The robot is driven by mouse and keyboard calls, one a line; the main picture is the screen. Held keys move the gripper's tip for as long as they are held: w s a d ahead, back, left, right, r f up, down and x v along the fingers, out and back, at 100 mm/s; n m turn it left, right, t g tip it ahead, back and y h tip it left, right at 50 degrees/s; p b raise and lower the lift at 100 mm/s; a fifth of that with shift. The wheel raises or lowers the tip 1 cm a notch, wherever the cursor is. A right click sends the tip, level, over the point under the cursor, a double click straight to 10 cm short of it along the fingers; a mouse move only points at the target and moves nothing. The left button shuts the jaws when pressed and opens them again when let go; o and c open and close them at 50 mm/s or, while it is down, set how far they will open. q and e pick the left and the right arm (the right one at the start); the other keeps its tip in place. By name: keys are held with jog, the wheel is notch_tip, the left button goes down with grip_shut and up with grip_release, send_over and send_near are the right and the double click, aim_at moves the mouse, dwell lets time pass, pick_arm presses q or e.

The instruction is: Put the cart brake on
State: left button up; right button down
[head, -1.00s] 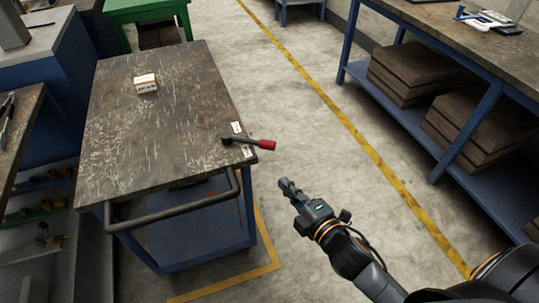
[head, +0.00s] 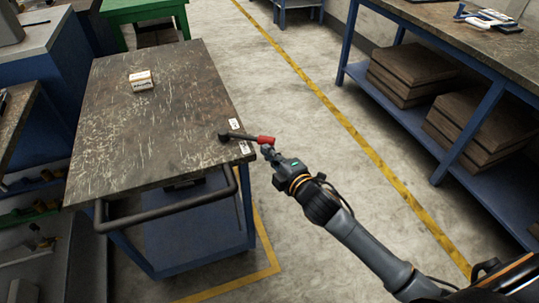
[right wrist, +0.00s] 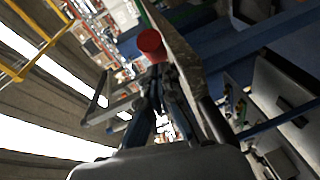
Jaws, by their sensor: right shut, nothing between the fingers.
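The cart (head: 110,120) has a worn dark top, a blue body and a grey push handle (head: 165,215). Its brake lever (head: 243,136) is dark with a red grip (head: 266,140) that sticks out past the right edge of the top. Two small white labels lie beside the lever, one (head: 235,123) above it and one (head: 245,148) below. My right gripper (head: 268,152) is shut and empty, at the red grip's near side; whether it touches cannot be told. In the right wrist view the red grip (right wrist: 151,42) is just beyond the fingertips (right wrist: 158,75). My left gripper is out of view.
A small box (head: 141,80) sits on the cart top. A blue workbench (head: 440,50) with stacked brown boards stands at the right. A green table (head: 145,8) is at the back. Open floor with a yellow line (head: 345,120) lies between cart and workbench.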

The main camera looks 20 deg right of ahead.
jog(key=shift+w+d, duration=0.15)
jog(key=shift+w, duration=0.15)
jog(key=shift+d, duration=0.1)
